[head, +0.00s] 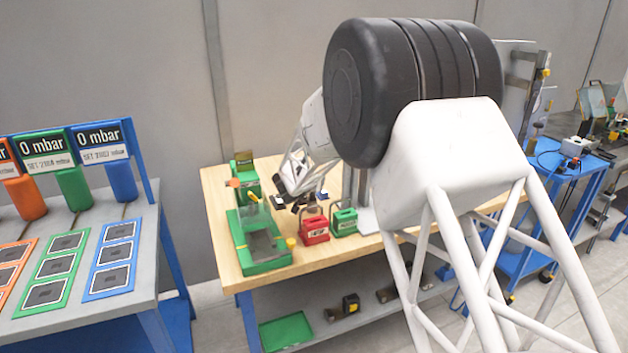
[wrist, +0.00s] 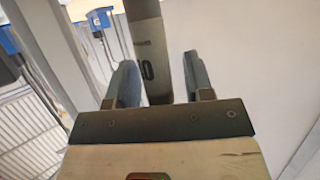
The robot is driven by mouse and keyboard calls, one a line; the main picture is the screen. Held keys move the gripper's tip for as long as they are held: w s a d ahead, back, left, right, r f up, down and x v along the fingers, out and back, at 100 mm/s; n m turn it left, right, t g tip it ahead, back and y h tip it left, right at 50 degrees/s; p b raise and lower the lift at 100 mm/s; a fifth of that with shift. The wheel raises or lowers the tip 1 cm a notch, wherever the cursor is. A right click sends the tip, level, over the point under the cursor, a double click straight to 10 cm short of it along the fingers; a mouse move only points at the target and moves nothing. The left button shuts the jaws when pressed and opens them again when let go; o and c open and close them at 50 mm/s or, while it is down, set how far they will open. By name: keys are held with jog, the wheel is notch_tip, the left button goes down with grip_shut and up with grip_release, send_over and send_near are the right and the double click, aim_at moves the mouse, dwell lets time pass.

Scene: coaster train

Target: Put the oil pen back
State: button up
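My gripper (wrist: 160,78) shows in the wrist view with its two fingers apart and a clear gap between them. A grey-brown upright strip marked "10" (wrist: 150,48) shows between the fingers; I see no contact on its right side, and its lower end is hidden behind the gripper's bar. In the head view my gripper (head: 297,207) hangs tilted above the wooden bench, near a green stand (head: 244,170) with a green tray (head: 272,266). I cannot make out the oil pen for certain. A small pale yellowish piece (head: 252,198) by the stand is too small to identify.
A red box (head: 315,231) and a green box (head: 344,221) stand on the wooden bench (head: 226,216) close to my gripper. A yellow cap-like piece (head: 291,243) is by the tray. A grey bench with gauge displays (head: 100,139) is at the left.

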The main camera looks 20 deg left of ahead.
jog(key=shift+r, duration=0.2)
jog(key=v, duration=1.2)
dwell(1.1)
jog(key=s+d+r+n+g+y, duration=0.1)
jog(key=d+r+y, duration=0.1)
jog(key=d+r, duration=0.45)
jog(key=d+r+y, duration=0.2)
jog(key=d+r, duration=0.2)
jog(key=d, duration=0.5)
jog(key=s+d+r+n+g, duration=0.1)
jog(key=s+d+r, duration=0.1)
jog(key=s+d, duration=0.3)
jog(key=s+d+r+g, duration=0.2)
jog(key=s+d, duration=0.1)
jog(key=d, duration=0.5)
jog(key=s+d+f+m+g+h, duration=0.1)
jog(key=s+d+f+g+h, duration=0.1)
jog(key=s+d, duration=1.2)
jog(key=s+d+f+m+g+h, duration=0.1)
jog(key=s+d+f+g+h, duration=0.1)
jog(key=s+d, duration=1.2)
jog(key=s+f+g, duration=0.1)
jog(key=s+g, duration=0.1)
jog(key=s, duration=0.5)
jog(key=shift+d+f+g, duration=0.35)
jog(key=shift+d+g, duration=0.05)
jog(key=shift+s, duration=0.1)
